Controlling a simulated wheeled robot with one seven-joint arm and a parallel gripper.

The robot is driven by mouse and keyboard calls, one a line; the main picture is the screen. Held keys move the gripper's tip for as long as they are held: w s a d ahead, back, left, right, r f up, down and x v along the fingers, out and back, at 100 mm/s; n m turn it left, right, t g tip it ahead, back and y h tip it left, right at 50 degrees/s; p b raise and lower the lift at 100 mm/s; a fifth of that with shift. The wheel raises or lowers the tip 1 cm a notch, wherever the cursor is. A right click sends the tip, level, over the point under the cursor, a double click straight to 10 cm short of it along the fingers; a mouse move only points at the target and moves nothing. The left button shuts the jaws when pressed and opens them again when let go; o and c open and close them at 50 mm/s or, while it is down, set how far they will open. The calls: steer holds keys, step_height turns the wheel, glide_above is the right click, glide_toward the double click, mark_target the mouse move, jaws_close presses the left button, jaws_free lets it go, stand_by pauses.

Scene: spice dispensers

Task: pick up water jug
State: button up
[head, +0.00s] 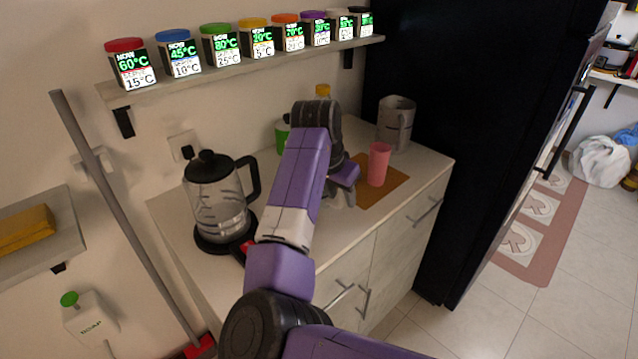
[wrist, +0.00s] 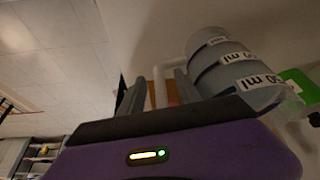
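In the wrist view a grey jug (wrist: 225,58) with dark bands and "ml" labels lies just right of my fingers. A pale strip, which looks like its handle, shows between the fingers with gaps on both sides. My gripper (wrist: 157,85) is open there. A grey pitcher (head: 396,122) with a handle stands upright at the back right by the fridge, apart from my gripper. I cannot tell if both views show the same jug.
A glass kettle (head: 215,195) stands left on the counter. A pink cup (head: 379,164) stands on an orange-brown mat (head: 375,198) right of my gripper. A green object (head: 282,135) is behind my arm. A shelf of spice dispensers (head: 255,42) hangs above; a black fridge (head: 460,120) borders the right.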

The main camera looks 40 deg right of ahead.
steer(key=shift+d+f, duration=0.1)
steer(key=shift+f, duration=0.1)
jaws_close()
steer(key=shift+w+r, duration=0.1)
steer(key=shift+r, duration=0.05)
stand_by(1.2)
